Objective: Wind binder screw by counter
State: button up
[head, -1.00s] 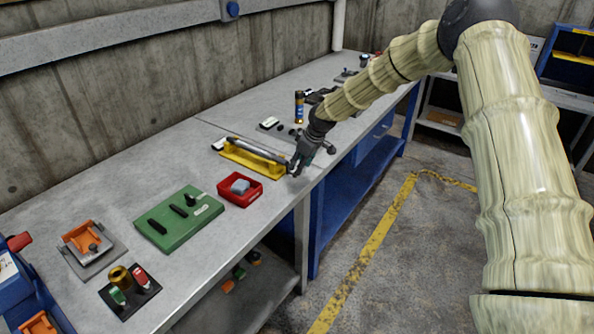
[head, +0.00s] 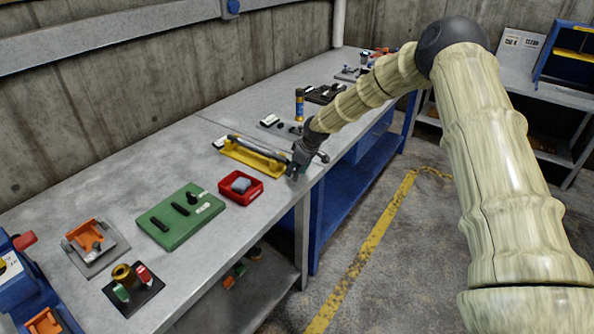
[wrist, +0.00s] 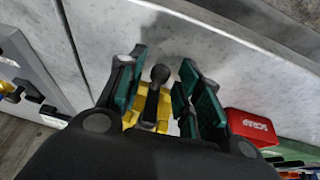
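The yellow binder fixture (head: 250,159) lies on the bench with a grey bar-like screw (head: 262,147) along its top. My gripper (head: 294,170) is at its right end, close to the bench's front edge. In the wrist view, my gripper (wrist: 162,92) has its two green-padded fingers spread apart. A black crank arm with a round knob (wrist: 160,74) stands between them, with gaps visible on both sides. The yellow fixture (wrist: 132,117) shows below it, partly hidden by the fingers. I cannot make out a counter reading in either view.
A red scrap bin (head: 256,188), labelled in the wrist view (wrist: 252,127), stands close to the fixture. A green board (head: 180,215) lies to its left. A blue and gold canister (head: 299,104) stands behind. The bench's front edge is near.

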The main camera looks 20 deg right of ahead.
grip_shut()
jog(key=shift+f, duration=0.1)
jog(key=shift+g+y+b, duration=0.5)
jog(key=shift+y+b, duration=0.2)
jog(key=shift+b, duration=0.2)
jog(key=shift+s+a+m, duration=0.1)
jog(key=shift+a+m, duration=0.05)
jog(key=shift+m, duration=0.15)
jog(key=shift+o, duration=1.6)
grip_release()
jog(key=v, duration=1.2)
jog(key=shift+d, duration=0.2)
